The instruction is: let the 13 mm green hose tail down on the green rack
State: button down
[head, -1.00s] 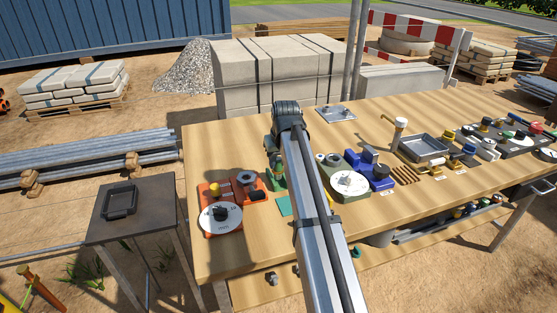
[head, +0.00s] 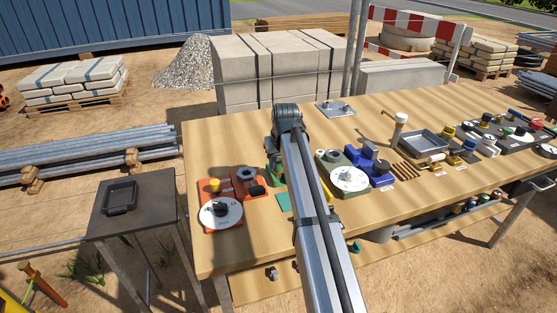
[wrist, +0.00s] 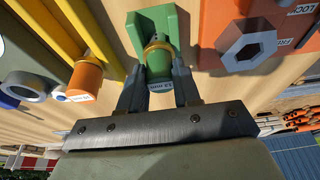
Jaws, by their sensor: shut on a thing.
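The green hose tail (wrist: 159,66) is between the fingers of my gripper (wrist: 158,78) in the wrist view, with a small white size label on its near end. The fingers are shut on it from both sides. A brass-coloured band shows at its far part. The green rack (wrist: 132,32) stands just beyond, with its walls on either side of the tail's far end. I cannot tell whether the tail touches the rack's floor. In the head view my arm hides most of the gripper; a bit of green (head: 272,168) shows left of it.
Close by in the wrist view are an orange fitting (wrist: 86,78) on a yellow rack (wrist: 85,28) at left and a red-orange block with a grey hex nut (wrist: 249,47) at right. A dial (head: 220,215) and a green square (head: 283,202) lie on the wooden table (head: 235,258).

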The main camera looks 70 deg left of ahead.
jog(key=shift+c, duration=1.2)
grip_release()
jog(key=v, duration=0.7)
jog(key=shift+r, duration=0.1)
jog(key=v, duration=1.3)
jog(key=shift+d+r, duration=0.2)
jog(key=shift+r, duration=0.1)
